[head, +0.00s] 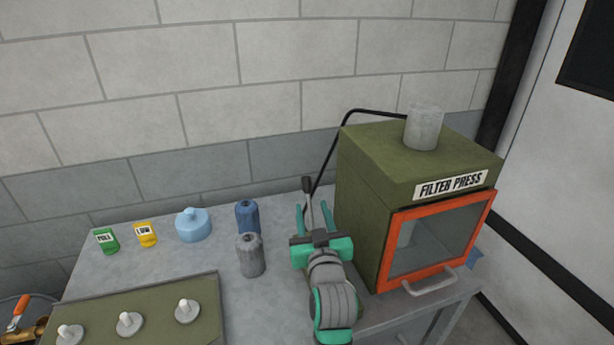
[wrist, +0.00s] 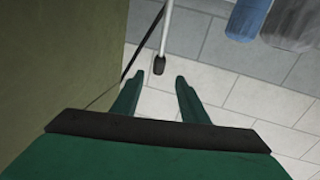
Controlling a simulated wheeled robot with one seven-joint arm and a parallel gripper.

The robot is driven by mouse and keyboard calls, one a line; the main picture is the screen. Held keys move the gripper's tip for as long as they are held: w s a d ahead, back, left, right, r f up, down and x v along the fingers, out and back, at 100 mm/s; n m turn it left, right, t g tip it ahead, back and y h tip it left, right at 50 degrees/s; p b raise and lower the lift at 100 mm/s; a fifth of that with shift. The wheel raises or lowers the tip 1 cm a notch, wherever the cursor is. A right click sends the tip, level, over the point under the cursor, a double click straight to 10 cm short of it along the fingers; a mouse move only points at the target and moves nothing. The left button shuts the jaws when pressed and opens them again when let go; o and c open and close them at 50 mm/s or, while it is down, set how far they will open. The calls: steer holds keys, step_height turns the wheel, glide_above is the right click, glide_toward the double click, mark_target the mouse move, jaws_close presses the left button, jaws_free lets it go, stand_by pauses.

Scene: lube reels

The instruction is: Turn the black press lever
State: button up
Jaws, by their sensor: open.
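The lever is a thin grey rod with a black knob (head: 307,185), beside the left side of the green filter press (head: 360,190). In the wrist view the knob (wrist: 158,66) hangs at the end of the rod, just past the fingertips and between their lines. My gripper (head: 312,207) is open and empty, with teal fingers either side of the rod in the head view. In the wrist view my gripper (wrist: 157,78) shows no finger visibly touching the knob. The lever's base is hidden behind my gripper in the head view.
A thin black bent bar (head: 375,112) runs from the press top down behind the lever. A grey bottle (head: 250,256) and blue bottle (head: 247,217) stand left of my gripper. A light-blue container (head: 193,225) stands farther left. The orange-framed door (head: 435,240) is closed.

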mark_target(308, 188)
steer(key=w, duration=0.4)
steer(key=w+a, duration=0.1)
steer(key=w, duration=0.6)
steer(key=shift+w+a+r, duration=0.1)
steer(key=shift+w+a, duration=0.1)
steer(key=shift+w, duration=0.1)
steer(key=shift+c, duration=0.6)
jaws_close()
steer(key=shift+d, duration=0.1)
